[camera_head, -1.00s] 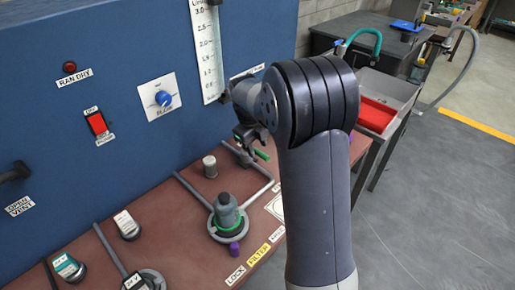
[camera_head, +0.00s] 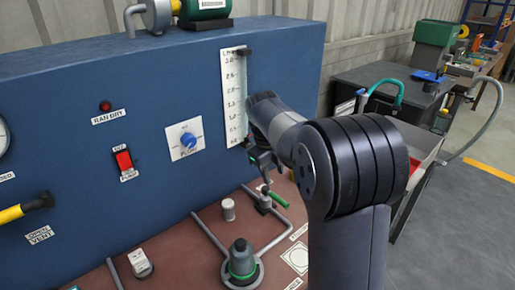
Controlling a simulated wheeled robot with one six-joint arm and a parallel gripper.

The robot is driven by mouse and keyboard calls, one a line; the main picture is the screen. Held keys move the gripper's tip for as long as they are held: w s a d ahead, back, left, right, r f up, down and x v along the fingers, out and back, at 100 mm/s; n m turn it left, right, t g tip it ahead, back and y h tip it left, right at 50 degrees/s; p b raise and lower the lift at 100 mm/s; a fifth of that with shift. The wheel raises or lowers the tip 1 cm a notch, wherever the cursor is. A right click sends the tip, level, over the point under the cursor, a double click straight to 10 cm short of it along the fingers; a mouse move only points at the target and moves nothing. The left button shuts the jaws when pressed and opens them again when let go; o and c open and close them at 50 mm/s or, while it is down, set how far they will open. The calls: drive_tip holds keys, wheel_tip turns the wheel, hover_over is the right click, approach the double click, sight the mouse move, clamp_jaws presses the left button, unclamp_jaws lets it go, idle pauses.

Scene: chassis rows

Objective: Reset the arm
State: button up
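My arm rises at the right of the head view, and its end reaches left toward the blue panel. My gripper (camera_head: 266,178) points down over the brown bench, mostly dark and small. Whether its fingers are open or shut cannot be made out. Below it stands a small valve block with a green lever (camera_head: 278,201). I cannot tell whether the gripper touches it.
The blue panel (camera_head: 70,85) carries a red switch (camera_head: 124,161), a blue knob (camera_head: 188,140) and a white level scale (camera_head: 234,95). A dark canister with a green ring (camera_head: 241,258) and a metal cap (camera_head: 228,209) stand on the brown bench (camera_head: 190,245). Grey floor (camera_head: 450,230) is open at the right.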

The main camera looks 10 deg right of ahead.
sight(278, 197)
drive_tip(key=f, duration=0.3)
drive_tip(key=d+f, duration=0.1)
drive_tip(key=f, duration=0.3)
drive_tip(key=w+d+f, duration=0.1)
drive_tip(key=f, duration=0.2)
drive_tip(key=shift+f, duration=0.15)
drive_tip(key=shift+a, duration=0.15)
drive_tip(key=shift+d+n, duration=0.3)
drive_tip(key=shift+a, duration=0.15)
